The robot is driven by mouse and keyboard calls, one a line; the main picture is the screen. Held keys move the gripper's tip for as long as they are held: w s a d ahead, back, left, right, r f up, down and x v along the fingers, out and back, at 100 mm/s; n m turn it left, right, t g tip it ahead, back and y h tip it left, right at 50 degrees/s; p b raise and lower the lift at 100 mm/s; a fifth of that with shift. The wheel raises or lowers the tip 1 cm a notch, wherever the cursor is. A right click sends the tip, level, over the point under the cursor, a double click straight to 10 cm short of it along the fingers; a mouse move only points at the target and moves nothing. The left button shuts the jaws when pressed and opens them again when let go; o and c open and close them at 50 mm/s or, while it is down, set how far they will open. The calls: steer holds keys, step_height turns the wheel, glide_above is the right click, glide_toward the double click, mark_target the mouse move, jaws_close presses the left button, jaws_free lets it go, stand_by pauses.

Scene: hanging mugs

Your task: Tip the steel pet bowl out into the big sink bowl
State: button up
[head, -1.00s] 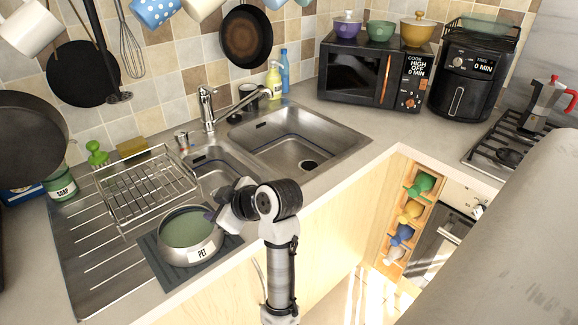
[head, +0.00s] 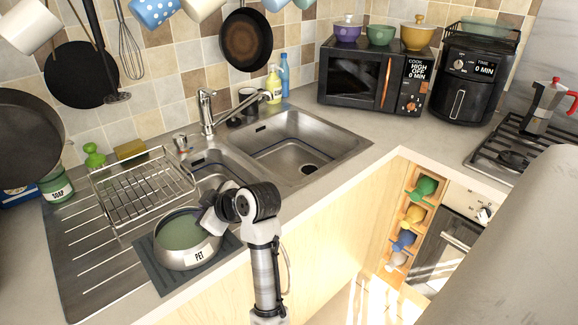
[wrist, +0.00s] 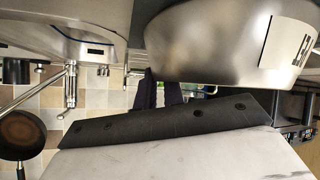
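The steel pet bowl (head: 197,257) stands upright on a dark mat on the drainer, its "PET" label facing front. Its inside looks green; I cannot tell whether that is contents or colour. In the wrist view, which is upside down, its steel wall (wrist: 215,45) fills the top. My gripper (head: 209,218) is at the bowl's right rim. Its dark fingers (wrist: 162,92) show a narrow gap in the wrist view, close to the rim; their tips are partly hidden, and contact is unclear. The big sink bowl (head: 290,148) lies to the right, beyond the small one, and looks empty.
The dark mat (head: 160,275) lies under the pet bowl. A wire dish rack (head: 145,190) stands behind it. Pans and mugs hang above.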

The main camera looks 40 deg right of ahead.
jaws_close()
steer(key=shift+r+p, duration=2.05)
steer(key=shift+r, duration=0.55)
steer(key=shift+f, duration=0.1)
